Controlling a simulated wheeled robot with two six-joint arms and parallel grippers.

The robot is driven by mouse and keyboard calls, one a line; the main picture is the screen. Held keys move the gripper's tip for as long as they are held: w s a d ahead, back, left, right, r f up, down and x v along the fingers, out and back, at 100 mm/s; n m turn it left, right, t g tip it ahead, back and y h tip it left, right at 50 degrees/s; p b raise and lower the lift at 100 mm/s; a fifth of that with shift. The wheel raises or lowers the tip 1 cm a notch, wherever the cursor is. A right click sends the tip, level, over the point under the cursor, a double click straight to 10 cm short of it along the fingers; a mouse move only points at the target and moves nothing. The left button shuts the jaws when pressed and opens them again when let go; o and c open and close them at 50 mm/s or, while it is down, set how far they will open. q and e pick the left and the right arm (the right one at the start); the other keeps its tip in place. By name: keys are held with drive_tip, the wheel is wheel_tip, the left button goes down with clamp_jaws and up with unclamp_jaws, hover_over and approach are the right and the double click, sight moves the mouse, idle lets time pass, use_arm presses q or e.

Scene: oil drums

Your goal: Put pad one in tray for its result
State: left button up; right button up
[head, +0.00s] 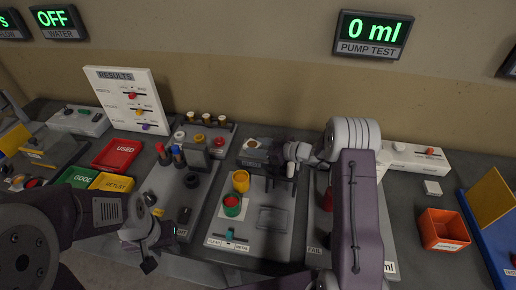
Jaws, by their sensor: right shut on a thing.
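My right gripper (290,168) is over the grey bench, just right of a dark-fronted holder (254,147) with a pale top. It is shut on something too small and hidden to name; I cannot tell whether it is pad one. My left gripper (150,256) is low at the front left, pointing down, its jaw opening unclear. The trays at the left are red, marked USED (118,154), green, marked GOOD (78,177), and yellow, marked RETEST (112,182). The white RESULTS board (130,98) with several sliders stands behind them.
A yellow cup (240,180) and a green-and-red cup (232,204) stand on a pale plate left of my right arm. Dark bottles (164,154) stand near the bench middle. An orange box (443,229) is at the right. A wall display (371,34) reads 0 ml.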

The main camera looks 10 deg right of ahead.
drive_tip(key=shift+f+b, duration=0.25)
drive_tip(key=shift+b, duration=0.2)
drive_tip(key=o, duration=1.3)
drive_tip(key=shift+r, duration=0.1)
